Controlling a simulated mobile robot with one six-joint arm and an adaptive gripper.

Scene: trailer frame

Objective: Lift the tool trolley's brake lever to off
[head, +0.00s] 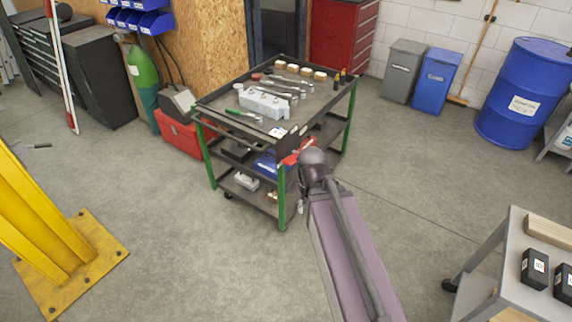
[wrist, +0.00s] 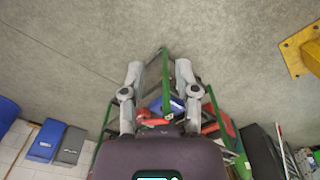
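The tool trolley (head: 208,108) stands mid-floor, with a dark top, lower shelves and green corner posts. A red part (head: 297,152), which looks like the brake lever, shows at its near right corner, partly behind my arm. In the wrist view a red piece (wrist: 146,115) lies between my finger bases, partly hidden by my gripper body; I cannot tell its exact tilt. My gripper (wrist: 159,68) is open, with its two grey fingers spread. A green trolley post (wrist: 166,85) appears between them, and I see no grip on anything. In the head view my arm hides the fingers.
The trolley top carries wrenches, a grey metal block (head: 265,103) and small boxes. A yellow post (head: 40,225) stands at left, and a workbench (head: 520,270) at lower right. The floor (head: 400,160) to the right is clear.

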